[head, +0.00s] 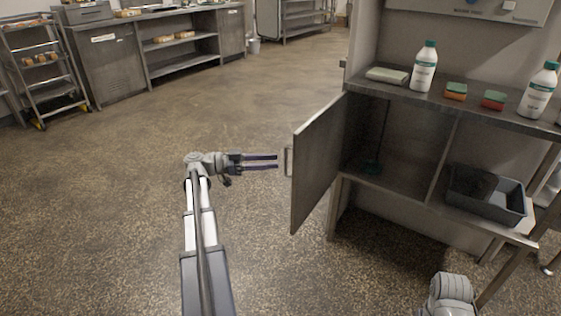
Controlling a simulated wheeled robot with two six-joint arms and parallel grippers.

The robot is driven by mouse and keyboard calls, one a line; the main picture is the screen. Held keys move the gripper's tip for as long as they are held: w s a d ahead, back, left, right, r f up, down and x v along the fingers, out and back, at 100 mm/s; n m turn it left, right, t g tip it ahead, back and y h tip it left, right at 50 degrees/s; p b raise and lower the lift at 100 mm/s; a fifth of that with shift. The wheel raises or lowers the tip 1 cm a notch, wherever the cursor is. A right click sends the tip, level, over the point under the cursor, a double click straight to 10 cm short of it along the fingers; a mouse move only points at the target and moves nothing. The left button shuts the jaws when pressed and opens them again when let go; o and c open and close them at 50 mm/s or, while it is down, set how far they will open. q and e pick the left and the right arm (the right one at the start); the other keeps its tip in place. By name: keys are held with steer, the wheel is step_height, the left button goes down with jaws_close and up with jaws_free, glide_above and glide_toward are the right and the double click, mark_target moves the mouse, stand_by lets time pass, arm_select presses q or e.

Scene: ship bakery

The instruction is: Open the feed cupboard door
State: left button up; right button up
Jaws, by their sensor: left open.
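The cupboard door (318,160) is a grey metal panel, hinged on its right side. It stands swung well out from the cupboard (397,188), so the inside shows. Its handle (287,161) is a small upright bar on the door's free left edge. My left gripper (277,162) is open and empty just left of the handle, fingers pointing right towards it. A small gap seems to show between fingertips and handle. Part of my right arm shows at the bottom right; its gripper is out of view.
White bottles (424,68) and sponges (456,91) stand on the cupboard top. A grey tub (486,195) sits in the right compartment. A wheeled rack (45,68) stands far left. The floor around my left arm is clear.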

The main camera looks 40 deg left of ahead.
arm_select(q)
steer(key=shift+v, duration=1.4)
